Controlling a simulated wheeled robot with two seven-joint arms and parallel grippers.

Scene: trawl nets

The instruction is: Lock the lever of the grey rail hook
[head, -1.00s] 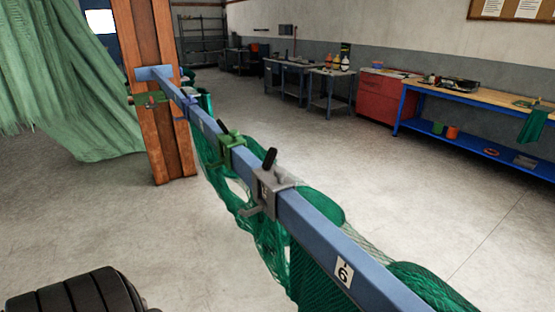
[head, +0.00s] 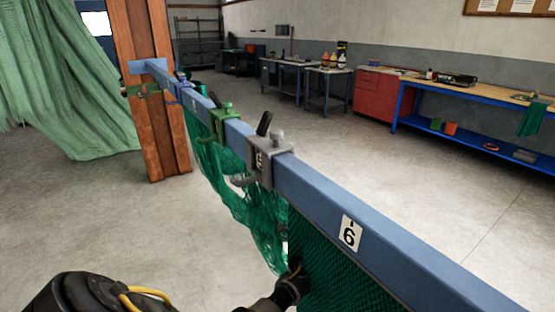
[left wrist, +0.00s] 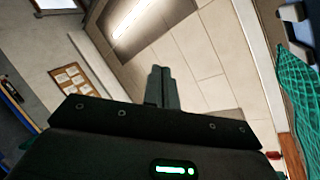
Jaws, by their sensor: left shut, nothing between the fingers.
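The grey rail hook (head: 268,165) is clamped over the blue rail (head: 320,200) in the middle of the head view. Its black lever (head: 264,124) sticks up from the top, leaning slightly right. A small label on its front face is too small to read. In the left wrist view, my left gripper (left wrist: 162,85) has its dark fingers together with nothing between them, in front of the ceiling. In the head view part of my left arm shows at the bottom, below the hook; its fingertips cannot be made out there. My right gripper is not in view.
A green hook (head: 218,120) and a blue-purple hook (head: 185,90) sit farther along the rail. Green netting (head: 240,205) hangs under it. A wooden post (head: 155,110) stands at the far end.

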